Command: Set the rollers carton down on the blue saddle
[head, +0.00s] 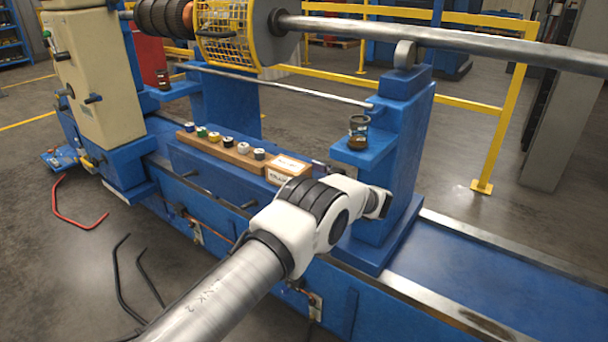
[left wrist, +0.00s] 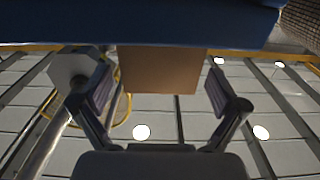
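The rollers carton (head: 289,168) is a small brown box with white labels at the right end of the wooden strip in the head view; its lettering is too small to read surely. In the head view my wrist hides most of that gripper. The blue saddle (head: 215,178) lies below the carton; whether they touch cannot be told. My right gripper is out of view.
A wooden strip (head: 222,149) carries several small coloured rollers left of the carton. A blue upright (head: 398,150) stands close right, with a dark can (head: 358,128) on its ledge. A long steel shaft (head: 460,43) runs overhead. The blue bed at right is bare.

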